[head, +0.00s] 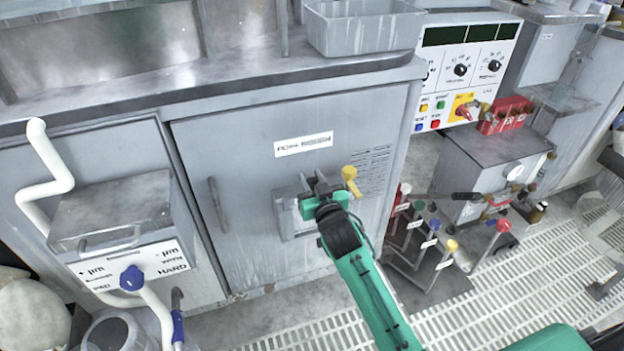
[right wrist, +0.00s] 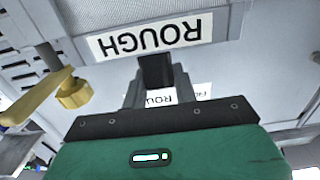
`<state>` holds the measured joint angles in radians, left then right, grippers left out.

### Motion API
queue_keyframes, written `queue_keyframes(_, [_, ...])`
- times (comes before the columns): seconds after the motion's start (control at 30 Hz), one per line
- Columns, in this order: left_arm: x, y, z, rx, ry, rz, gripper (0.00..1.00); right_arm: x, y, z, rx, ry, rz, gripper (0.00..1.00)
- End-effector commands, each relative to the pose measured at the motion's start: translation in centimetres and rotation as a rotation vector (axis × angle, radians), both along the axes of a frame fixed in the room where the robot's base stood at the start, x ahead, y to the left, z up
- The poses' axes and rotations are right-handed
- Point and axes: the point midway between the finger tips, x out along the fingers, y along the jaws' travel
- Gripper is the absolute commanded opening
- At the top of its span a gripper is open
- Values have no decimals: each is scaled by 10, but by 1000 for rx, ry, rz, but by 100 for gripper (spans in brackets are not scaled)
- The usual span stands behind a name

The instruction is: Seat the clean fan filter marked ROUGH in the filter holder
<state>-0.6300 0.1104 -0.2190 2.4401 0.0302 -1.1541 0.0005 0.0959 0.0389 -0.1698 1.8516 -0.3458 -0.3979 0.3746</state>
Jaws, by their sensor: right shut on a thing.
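My right gripper (head: 318,186) is in front of a grey cabinet door (head: 260,190), at a small square grey frame, the filter holder (head: 283,222). It is shut on the fan filter. In the right wrist view, the gripper's fingers (right wrist: 155,72) close on the filter's grip, and the filter's mesh face (right wrist: 150,10) with a large ROUGH label shows upside down just beyond them. The gripper hides much of the filter and holder, so I cannot tell how far the filter is in. My left gripper is out of view.
A yellow knob (head: 350,178) stands right of the gripper; it also shows in the right wrist view (right wrist: 72,92). A label strip (head: 303,144) is above. Several coloured valve handles (head: 430,225) are at the right. A control panel (head: 465,70) is behind them.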

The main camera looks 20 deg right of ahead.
Motion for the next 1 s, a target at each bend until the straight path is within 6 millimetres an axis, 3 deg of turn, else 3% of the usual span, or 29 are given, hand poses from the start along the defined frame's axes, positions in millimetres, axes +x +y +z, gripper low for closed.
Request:
queue_keyframes(0.17, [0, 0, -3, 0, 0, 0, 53, 0, 0, -5, 0, 0, 0, 0])
queue_keyframes(0.2, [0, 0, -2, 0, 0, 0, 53, 0, 0, -4, 0, 0, 0, 34])
queue_keyframes(0.3, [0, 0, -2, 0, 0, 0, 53, 0, 0, -4, 0, 0, 0, 54])
queue_keyframes(0.67, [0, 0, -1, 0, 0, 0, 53, -3, 0, -5, 0, 2, 0, 54])
queue_keyframes(0.87, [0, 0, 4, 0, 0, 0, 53, -26, -1, -4, 1, 3, 0, 54])
queue_keyframes(1.0, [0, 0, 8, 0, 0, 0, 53, -52, -2, -4, 2, 3, 0, 54])
